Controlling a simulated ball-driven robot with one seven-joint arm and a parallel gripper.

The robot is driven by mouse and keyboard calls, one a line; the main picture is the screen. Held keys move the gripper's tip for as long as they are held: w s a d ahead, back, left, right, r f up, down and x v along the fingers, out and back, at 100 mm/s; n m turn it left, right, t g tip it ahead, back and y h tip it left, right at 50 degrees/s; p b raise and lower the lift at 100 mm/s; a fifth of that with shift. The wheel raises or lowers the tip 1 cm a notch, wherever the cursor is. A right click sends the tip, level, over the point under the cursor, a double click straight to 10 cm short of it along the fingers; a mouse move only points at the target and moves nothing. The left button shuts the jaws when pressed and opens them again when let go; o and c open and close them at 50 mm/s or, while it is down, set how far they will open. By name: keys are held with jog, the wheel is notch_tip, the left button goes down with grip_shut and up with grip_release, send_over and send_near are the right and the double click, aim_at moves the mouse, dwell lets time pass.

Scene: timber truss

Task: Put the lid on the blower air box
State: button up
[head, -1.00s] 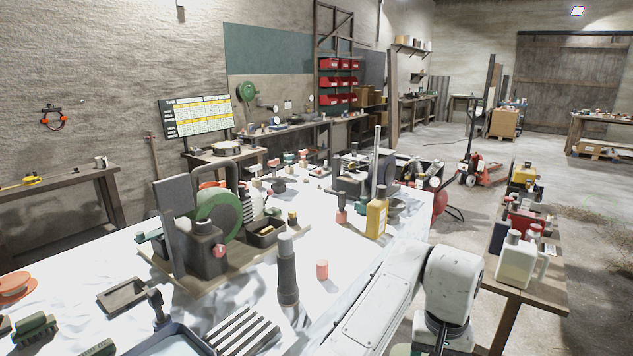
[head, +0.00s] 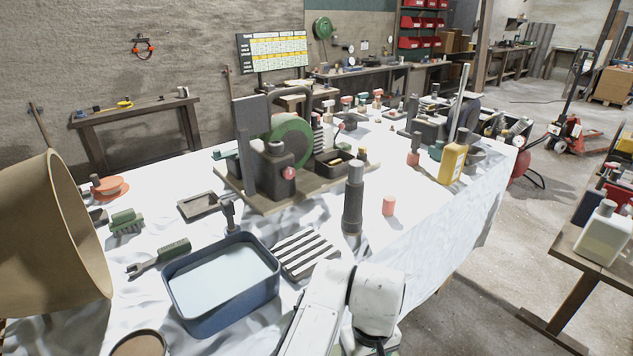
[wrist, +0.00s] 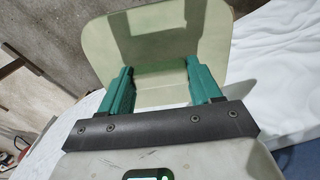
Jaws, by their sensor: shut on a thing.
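In the wrist view my gripper (wrist: 161,80) has its two teal fingers apart, shut on a pale olive plate with rounded corners, seemingly the lid (wrist: 170,35). The plate fills the space between and beyond the fingers; its far side is hidden. In the head view my gripper and the plate are out of sight. I cannot tell which part is the blower air box.
The white-covered bench (head: 420,225) holds a blue tray (head: 225,313), a slatted block (head: 305,255), a dark upright cylinder (head: 352,205), a pink cylinder (head: 389,206) and a yellow bottle (head: 453,163).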

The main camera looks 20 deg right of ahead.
notch_tip(320, 180, up, 18)
jog(key=p, duration=1.1)
jog(key=shift+r, duration=0.25)
jog(key=shift+f, duration=0.1)
